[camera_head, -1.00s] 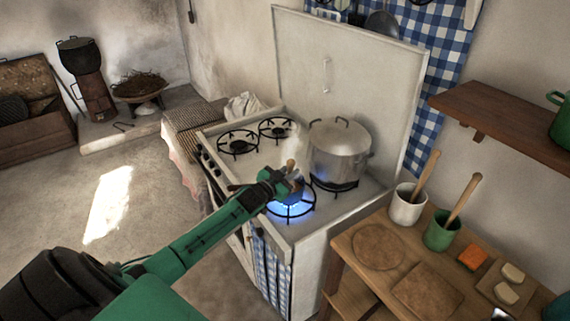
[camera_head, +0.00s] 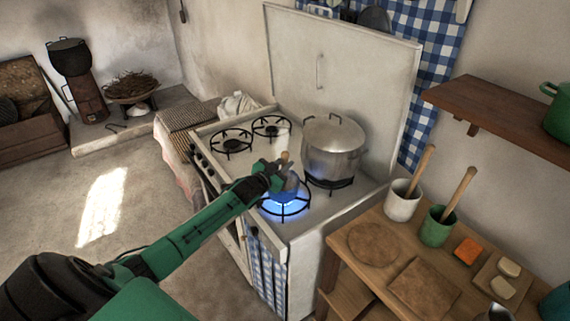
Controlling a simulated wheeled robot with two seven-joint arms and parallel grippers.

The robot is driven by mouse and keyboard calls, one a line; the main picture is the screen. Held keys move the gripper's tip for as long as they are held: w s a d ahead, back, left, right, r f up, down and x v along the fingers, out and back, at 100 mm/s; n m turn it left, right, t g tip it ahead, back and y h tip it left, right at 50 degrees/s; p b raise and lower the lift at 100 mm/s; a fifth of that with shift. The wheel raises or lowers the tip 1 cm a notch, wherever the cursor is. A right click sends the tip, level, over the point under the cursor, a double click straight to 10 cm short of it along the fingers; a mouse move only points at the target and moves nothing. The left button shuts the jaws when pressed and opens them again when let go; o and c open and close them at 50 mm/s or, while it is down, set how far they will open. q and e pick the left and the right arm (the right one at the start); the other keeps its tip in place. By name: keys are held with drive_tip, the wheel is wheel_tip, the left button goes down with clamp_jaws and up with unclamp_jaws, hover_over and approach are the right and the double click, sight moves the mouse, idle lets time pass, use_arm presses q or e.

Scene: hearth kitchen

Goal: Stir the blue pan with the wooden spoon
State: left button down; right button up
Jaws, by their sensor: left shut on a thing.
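My left gripper (camera_head: 279,174) is over the front burner of the white stove. It is shut on the wooden spoon (camera_head: 285,156), whose pale handle end sticks up just above the fingers. The blue pan (camera_head: 289,190) sits on the front burner over a lit blue flame. The gripper hides much of the pan. The spoon's lower end is hidden, so I cannot tell whether it touches the pan's bottom. My right gripper is not in view.
The raised stove lid (camera_head: 345,65) closes off the back. Two left burners (camera_head: 232,142) are empty. A wooden side table (camera_head: 345,270) holds white and green cups with wooden utensils.

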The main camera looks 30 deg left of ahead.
use_arm(q)
wheel_tip(320, 180, up, 8)
drive_tip(key=s+d+p, duration=0.2)
drive_tip(key=p, duration=0.6)
drive_tip(key=shift+s, duration=0.4)
drive_tip(key=shift+r, duration=0.15)
idle(0.4)
